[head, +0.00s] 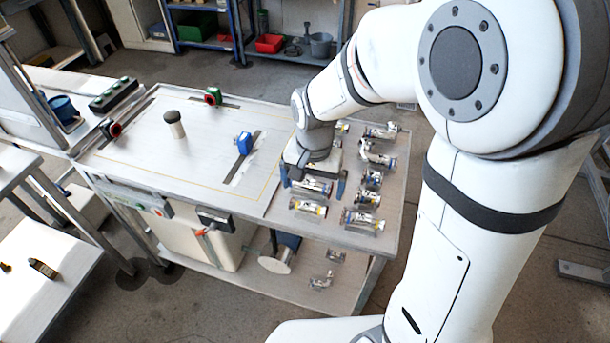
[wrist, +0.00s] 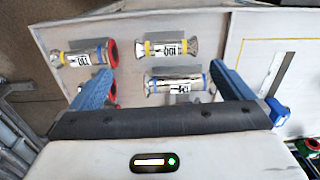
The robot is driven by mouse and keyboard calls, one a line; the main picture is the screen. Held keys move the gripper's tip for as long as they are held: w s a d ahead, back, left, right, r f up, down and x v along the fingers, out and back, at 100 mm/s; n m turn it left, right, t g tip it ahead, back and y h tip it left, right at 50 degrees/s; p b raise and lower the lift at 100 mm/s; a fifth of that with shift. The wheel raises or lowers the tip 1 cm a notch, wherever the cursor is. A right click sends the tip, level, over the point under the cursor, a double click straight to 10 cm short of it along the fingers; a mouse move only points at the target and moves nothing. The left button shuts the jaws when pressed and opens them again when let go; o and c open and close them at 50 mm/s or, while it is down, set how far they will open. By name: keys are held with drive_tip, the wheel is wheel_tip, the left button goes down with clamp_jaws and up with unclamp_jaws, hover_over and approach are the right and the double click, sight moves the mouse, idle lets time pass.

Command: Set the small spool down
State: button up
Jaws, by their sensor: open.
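A small metal spool (head: 315,187) with a white label and a blue band lies on its side on the right part of the bench. In the wrist view the spool (wrist: 172,83) lies between my fingers, with room at both ends. My gripper (head: 314,183) is open over it, one blue finger beyond each end. The wrist view shows both fingers (wrist: 163,88) spread wide and touching nothing that I can see. I cannot tell how high they are above the bench.
A yellow-banded spool (head: 308,207) lies just in front, and another spool (head: 362,220) to its right. Several more fittings (head: 380,132) fill the right part of the bench. A yellow-outlined area (head: 190,170) on the left is mostly clear, with a dark-capped cylinder (head: 174,124) and a blue clamp (head: 244,143).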

sight(308, 207)
drive_tip(key=shift+w+a+f, duration=0.25)
drive_tip(key=shift+a+f, duration=0.3)
drive_tip(key=shift+f, duration=0.35)
wheel_tip(308, 207, down, 7)
drive_tip(key=shift+d+f, duration=0.1)
drive_tip(key=shift+f, duration=0.05)
drive_tip(key=c, duration=1)
